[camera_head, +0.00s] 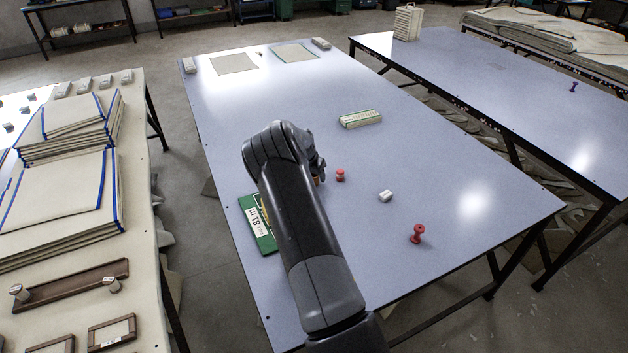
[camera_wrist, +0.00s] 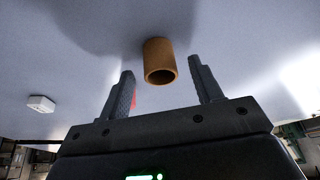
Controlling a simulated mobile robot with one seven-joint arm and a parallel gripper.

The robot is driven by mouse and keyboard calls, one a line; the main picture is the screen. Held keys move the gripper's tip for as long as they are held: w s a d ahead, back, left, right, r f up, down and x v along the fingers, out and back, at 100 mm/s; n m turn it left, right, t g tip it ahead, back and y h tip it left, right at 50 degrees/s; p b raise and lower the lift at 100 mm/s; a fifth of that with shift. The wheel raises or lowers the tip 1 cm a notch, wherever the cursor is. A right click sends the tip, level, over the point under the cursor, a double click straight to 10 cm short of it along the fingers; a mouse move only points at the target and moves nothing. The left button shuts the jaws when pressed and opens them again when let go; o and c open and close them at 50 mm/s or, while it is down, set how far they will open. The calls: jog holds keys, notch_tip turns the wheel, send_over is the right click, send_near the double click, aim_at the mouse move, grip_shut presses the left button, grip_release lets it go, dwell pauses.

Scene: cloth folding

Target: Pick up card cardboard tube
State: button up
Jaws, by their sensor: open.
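The cardboard tube (camera_wrist: 158,58) is a short brown hollow cylinder on the table. In the wrist view it sits between and just beyond the tips of my open gripper (camera_wrist: 165,78), with its open end facing the camera. The fingers appear apart from it on both sides. In the head view only a small brown sliver of the tube (camera_head: 317,181) shows beside my gripper; my arm hides the rest. My fingertips are mostly hidden in the head view.
On the table (camera_head: 420,120) are a red spool (camera_head: 340,175), a larger red spool (camera_head: 417,234), a small white box (camera_head: 386,196), a pale striped block (camera_head: 360,119) and a green labelled box (camera_head: 262,232) left of my arm. The far middle of the table is clear.

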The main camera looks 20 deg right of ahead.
jog(key=shift+x, duration=1)
jog(key=shift+w+r, duration=0.1)
jog(key=c, duration=1)
